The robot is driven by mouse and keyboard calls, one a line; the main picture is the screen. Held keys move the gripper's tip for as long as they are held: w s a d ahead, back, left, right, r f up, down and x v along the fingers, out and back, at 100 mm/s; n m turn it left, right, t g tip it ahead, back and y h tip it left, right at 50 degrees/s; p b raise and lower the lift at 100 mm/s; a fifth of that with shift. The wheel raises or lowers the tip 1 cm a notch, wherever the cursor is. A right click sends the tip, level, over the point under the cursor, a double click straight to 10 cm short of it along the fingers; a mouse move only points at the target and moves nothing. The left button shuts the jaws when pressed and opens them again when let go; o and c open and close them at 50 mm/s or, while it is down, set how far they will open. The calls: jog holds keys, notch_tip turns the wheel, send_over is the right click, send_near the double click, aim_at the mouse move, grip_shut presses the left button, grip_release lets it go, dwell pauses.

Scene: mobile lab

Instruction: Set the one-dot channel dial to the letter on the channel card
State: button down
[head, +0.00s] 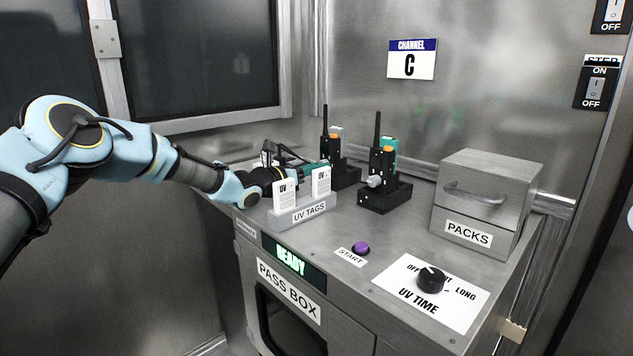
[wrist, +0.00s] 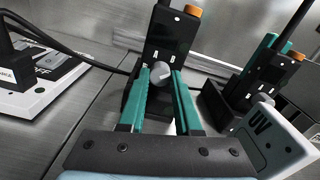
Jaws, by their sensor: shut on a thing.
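The channel card (head: 410,66) on the back wall reads C. Two black radios with orange knobs stand in black holders on the counter, the left radio (head: 333,146) and the right radio (head: 383,160). My gripper (wrist: 161,74) reaches the left radio (wrist: 171,35), its teal fingers on both sides of that radio's grey round dial (wrist: 160,75), shut on it. A light pointer mark shows on the dial, but I cannot read its letter. The right radio's grey dial (head: 375,181) faces forward. Its front also shows in the wrist view (wrist: 262,78).
A grey holder with white UV tags (head: 309,208) stands close in front of my gripper. To the right are a metal PACKS box (head: 481,205), a purple START button (head: 361,248) and a black UV TIME knob (head: 431,279). A cabled device (wrist: 35,75) lies left in the wrist view.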

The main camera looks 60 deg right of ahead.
jog(key=m+b, duration=0.1)
jog(key=b, duration=0.2)
jog(key=m+b, duration=0.2)
jog(key=b, duration=0.1)
jog(key=m+b, duration=0.2)
jog(key=b, duration=0.1)
jog(key=shift+f, duration=0.35)
jog(key=m+b, duration=0.1)
jog(key=b, duration=0.2)
jog(key=shift+r+m, duration=0.1)
jog(key=shift+m, duration=0.3)
jog(key=shift+r+m+b, duration=0.2)
jog(key=shift+m+b, duration=0.2)
jog(key=shift+b, duration=0.2)
jog(key=c, duration=0.6)
grip_release()
jog(key=b+v, duration=0.1)
jog(key=v, duration=0.9)
jog(key=shift+w+a+r, duration=0.1)
jog(key=shift+a, duration=0.3)
